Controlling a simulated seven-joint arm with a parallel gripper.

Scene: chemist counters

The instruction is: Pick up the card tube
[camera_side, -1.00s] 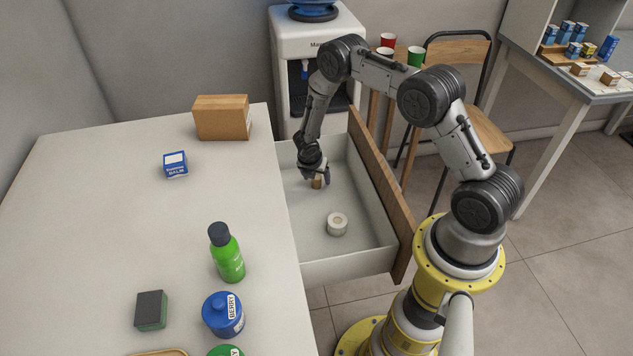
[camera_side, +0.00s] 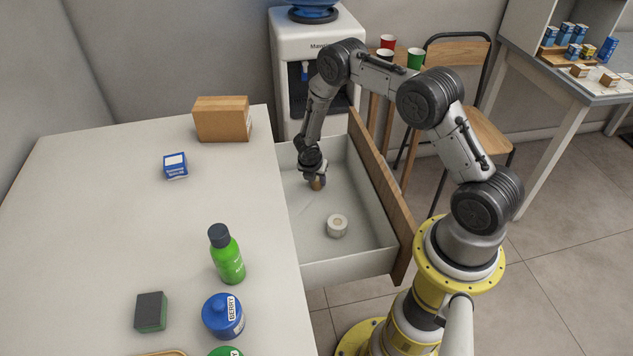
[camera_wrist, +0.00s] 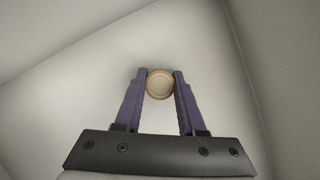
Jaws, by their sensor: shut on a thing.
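The card tube (camera_side: 317,184) is small and brown and stands in the open drawer, near its far end. In the wrist view I see the tube (camera_wrist: 160,84) end-on, as a tan ring with a pale centre. My gripper (camera_side: 315,180) reaches down into the drawer. In the wrist view its two purple fingers (camera_wrist: 160,88) press on the tube from both sides, shut on it near their tips. I cannot tell whether the tube is clear of the drawer floor.
A white tape roll (camera_side: 337,225) lies in the drawer (camera_side: 350,260), nearer the camera than the tube. The drawer's wooden front (camera_side: 385,195) stands to the right of my gripper. The counter (camera_side: 110,235) on the left holds a cardboard box (camera_side: 222,120), a blue box (camera_side: 175,166) and bottles.

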